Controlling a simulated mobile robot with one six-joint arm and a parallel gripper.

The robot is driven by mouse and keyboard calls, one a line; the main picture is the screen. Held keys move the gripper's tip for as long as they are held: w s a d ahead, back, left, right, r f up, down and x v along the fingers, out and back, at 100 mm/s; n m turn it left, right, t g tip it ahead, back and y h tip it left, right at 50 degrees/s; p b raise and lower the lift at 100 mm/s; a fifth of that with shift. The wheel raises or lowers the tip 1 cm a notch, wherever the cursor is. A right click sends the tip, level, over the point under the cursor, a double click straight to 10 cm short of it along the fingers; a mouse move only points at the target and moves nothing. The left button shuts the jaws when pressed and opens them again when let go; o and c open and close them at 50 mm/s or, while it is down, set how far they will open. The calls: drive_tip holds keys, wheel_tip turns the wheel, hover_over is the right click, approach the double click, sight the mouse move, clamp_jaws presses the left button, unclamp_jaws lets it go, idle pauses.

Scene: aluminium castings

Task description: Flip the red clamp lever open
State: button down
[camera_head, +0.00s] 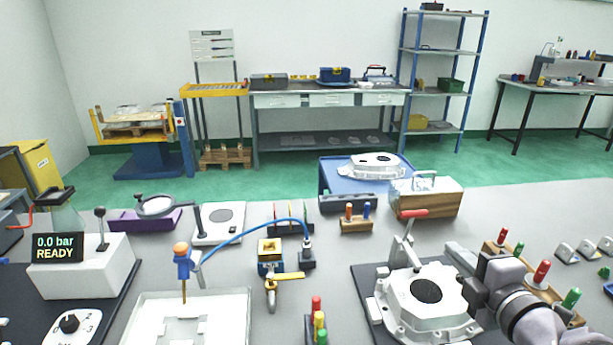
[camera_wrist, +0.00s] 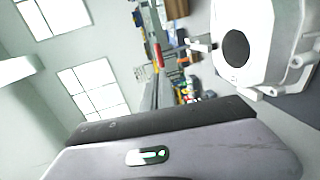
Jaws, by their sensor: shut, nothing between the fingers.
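The red clamp lever (camera_head: 413,213) shows in the head view at the top of a pale metal clamp (camera_head: 402,248). Its red grip lies nearly level. The clamp stands at the back left of a light grey casting (camera_head: 388,298) with a round dark opening, on a dark plate (camera_head: 364,272). The casting (camera_wrist: 278,75) also fills the right of the wrist view. My gripper (camera_head: 452,250) is right of the lever and lower in the picture, apart from it, by the casting's back right. It is shut and empty. Its fingertips are hard to make out.
Wooden racks with coloured-handled tools (camera_head: 541,272) stand close to my arm on the right. A wooden box (camera_head: 425,203) and a small tool block (camera_head: 356,225) are behind the clamp.

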drive_tip(key=p, duration=1)
approach(416, 214)
drive_tip(key=b+x, duration=0.1)
drive_tip(key=x, duration=0.1)
drive_tip(key=b+x, duration=0.1)
drive_tip(key=x, duration=0.1)
drive_tip(key=b+x, duration=0.1)
drive_tip(key=x, duration=0.1)
drive_tip(key=shift+s+f, duration=0.1)
drive_tip(key=shift+f, duration=0.15)
drive_tip(key=shift+w, duration=0.4)
drive_tip(key=shift+w+r, duration=0.1)
drive_tip(key=shift+r, duration=0.05)
